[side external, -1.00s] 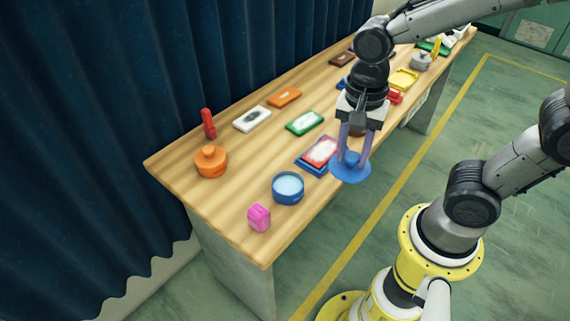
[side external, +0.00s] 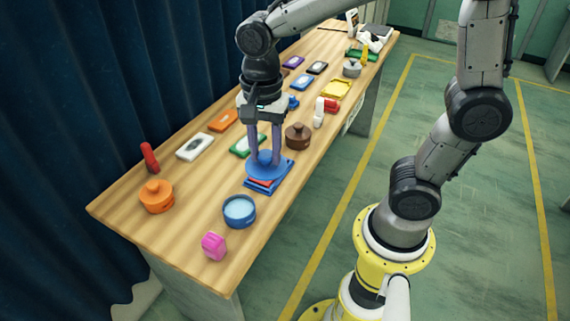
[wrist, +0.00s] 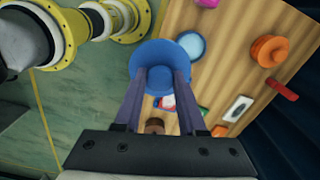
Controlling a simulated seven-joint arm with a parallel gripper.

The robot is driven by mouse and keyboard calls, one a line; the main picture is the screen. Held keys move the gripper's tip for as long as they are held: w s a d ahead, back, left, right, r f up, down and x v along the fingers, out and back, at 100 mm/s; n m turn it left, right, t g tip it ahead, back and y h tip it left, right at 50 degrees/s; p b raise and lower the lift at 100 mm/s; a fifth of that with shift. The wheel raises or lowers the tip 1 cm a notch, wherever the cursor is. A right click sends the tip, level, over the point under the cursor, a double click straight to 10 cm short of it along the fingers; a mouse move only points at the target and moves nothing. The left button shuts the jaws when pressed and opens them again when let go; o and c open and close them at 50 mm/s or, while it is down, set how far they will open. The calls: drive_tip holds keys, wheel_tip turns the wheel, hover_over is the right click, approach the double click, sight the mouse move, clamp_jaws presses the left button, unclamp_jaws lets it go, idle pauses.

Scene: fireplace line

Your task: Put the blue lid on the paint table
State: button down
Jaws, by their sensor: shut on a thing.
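The blue lid (side external: 262,167) is a round disc with a knob on top. My gripper (side external: 264,155) is shut on its knob. In the side view the lid appears over the red and blue trays (side external: 268,186); I cannot tell its exact height above them. In the wrist view the lid (wrist: 163,62) fills the space between my fingertips (wrist: 162,80). The paint table (side external: 190,235) is a long wooden-topped table. An open blue pot (side external: 239,210) with pale blue contents stands on it, nearer the front end than the lid, and also shows in the wrist view (wrist: 192,46).
A pink block (side external: 213,246), an orange lidded pot (side external: 156,196), a red upright piece (side external: 150,157) and a brown lidded pot (side external: 298,136) stand around. White (side external: 195,147) and orange (side external: 223,120) flat pieces lie behind. Bare wood lies left of the blue pot.

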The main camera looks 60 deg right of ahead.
drive_tip(key=w+a+f, duration=0.1)
drive_tip(key=w+a, duration=0.2)
drive_tip(key=w, duration=0.4)
drive_tip(key=w+a+f, duration=0.1)
drive_tip(key=w+a, duration=0.2)
drive_tip(key=w, duration=0.5)
drive_tip(key=w+a+f, duration=0.3)
drive_tip(key=w+f, duration=0.1)
drive_tip(key=f, duration=0.4)
drive_tip(key=shift+w+a+f+n, duration=0.2)
drive_tip(key=shift+a+n, duration=0.1)
drive_tip(key=shift+a, duration=0.1)
drive_tip(key=shift+f, duration=3.75)
drive_tip(key=shift+f, duration=0.55)
drive_tip(key=c, duration=0.8)
unclamp_jaws()
